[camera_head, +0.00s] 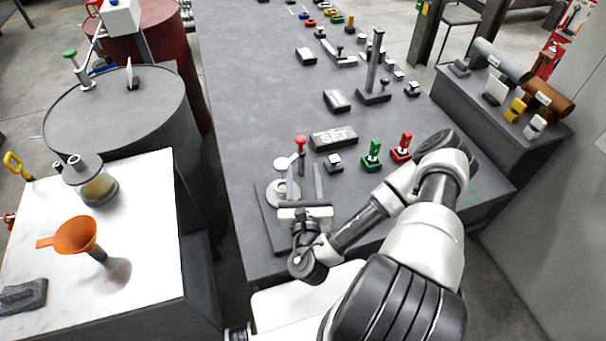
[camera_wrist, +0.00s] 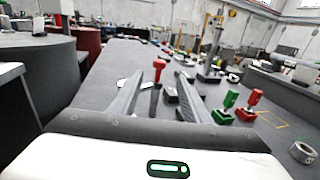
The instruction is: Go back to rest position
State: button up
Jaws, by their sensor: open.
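My gripper (camera_head: 303,178) is above the near end of the long grey table, its two fingers apart and pointing away from my body. In the wrist view the fingers (camera_wrist: 160,84) are spread with no object gripped. A red-topped upright lever (camera_head: 300,143) stands just beyond the fingertips. It also shows in the wrist view (camera_wrist: 159,68), lined up with the gap between the fingers. I cannot tell how near the fingers are to its stem. My arm reaches in from the lower right over the table's near edge.
A green-handled block (camera_head: 372,154) and a red-handled block (camera_head: 401,149) stand right of my gripper. A dark SET block (camera_head: 334,138) lies behind it. At left are a white-topped table (camera_head: 150,215) with an orange funnel (camera_head: 77,236) and a grey barrel (camera_head: 165,110).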

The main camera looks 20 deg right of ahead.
dwell(0.4)
jog(key=w+a+r+n+t+y, duration=0.1)
jog(key=a+r+n+t+y, duration=0.1)
jog(key=a+r+n+y, duration=0.45)
jog(key=w+a+r+n+t+y, duration=0.1)
jog(key=w+a+r+n+y, duration=0.2)
jog(key=r+y, duration=0.6)
jog(key=s+a+r+n+g+y, duration=0.4)
jog(key=s+a+n+g, duration=0.25)
jog(key=n+g, duration=0.35)
jog(key=s+a+r+n+g+y, duration=0.45)
jog(key=s+n+g, duration=0.25)
jog(key=n+g, duration=0.25)
jog(key=s+d+f+n+g+h, duration=0.2)
jog(key=s+d+n+g+h, duration=0.15)
jog(key=s+n+h, duration=0.45)
jog(key=d+r+n+t+h+p, duration=0.1)
jog(key=d+r+n+t+h, duration=0.1)
jog(key=d+r+t+h, duration=0.6)
jog(key=s+d+r+h, duration=0.1)
jog(key=d+r+h, duration=0.2)
jog(key=d, duration=0.1)
jog(key=shift+d+r+p, duration=0.2)
jog(key=shift+d+p, duration=0.1)
jog(key=shift+p, duration=0.1)
